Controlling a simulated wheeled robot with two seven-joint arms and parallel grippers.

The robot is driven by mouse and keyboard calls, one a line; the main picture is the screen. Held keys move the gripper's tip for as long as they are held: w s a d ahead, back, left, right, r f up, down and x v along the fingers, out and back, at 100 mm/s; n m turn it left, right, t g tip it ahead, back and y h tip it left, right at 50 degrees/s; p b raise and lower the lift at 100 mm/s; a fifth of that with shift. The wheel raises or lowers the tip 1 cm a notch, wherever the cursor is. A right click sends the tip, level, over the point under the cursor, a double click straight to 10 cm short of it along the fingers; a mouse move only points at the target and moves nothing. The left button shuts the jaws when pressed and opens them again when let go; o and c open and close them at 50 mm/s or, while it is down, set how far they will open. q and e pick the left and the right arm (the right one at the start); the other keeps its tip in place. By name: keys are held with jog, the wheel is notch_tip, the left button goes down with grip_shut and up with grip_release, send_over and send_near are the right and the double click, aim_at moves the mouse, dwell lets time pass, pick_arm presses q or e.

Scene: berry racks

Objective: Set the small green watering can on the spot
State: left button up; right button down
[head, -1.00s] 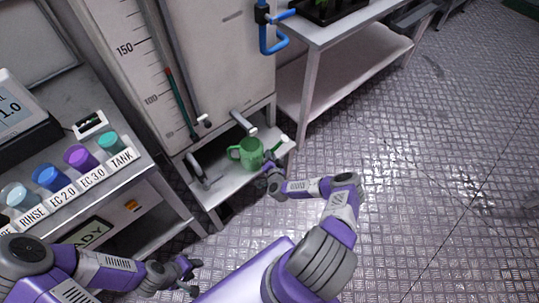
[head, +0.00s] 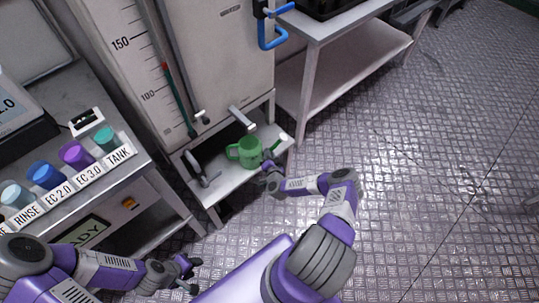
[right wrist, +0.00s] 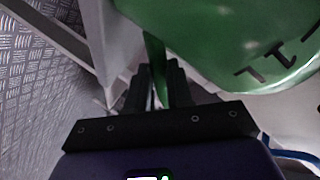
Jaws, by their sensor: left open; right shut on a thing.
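The green watering can (head: 249,153) is upright at the low shelf (head: 222,187) under the tall grey tank cabinet, its spout pointing right. I cannot tell whether its base touches the shelf. My right gripper (head: 270,166) is beside it on the right, shut on a green part of the can. In the right wrist view the can's body (right wrist: 235,40) fills the upper right, and a thin green strip runs between the fingers (right wrist: 158,88). My left gripper (head: 189,271) is open and empty at the lower left, away from the can. No marked spot can be made out.
Taps, one a grey tap (head: 241,119), stick out of the cabinet above the shelf. A bench with labelled cups, including a purple cup (head: 76,154), stands at left. A white table (head: 325,28) stands at the back right.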

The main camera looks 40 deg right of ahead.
jog(key=c, duration=0.9)
grip_release()
jog(key=shift+c, duration=0.2)
jog(key=p+v, duration=0.3)
jog(key=v, duration=0.4)
jog(key=shift+s, duration=0.25)
jog(key=shift+a, duration=0.1)
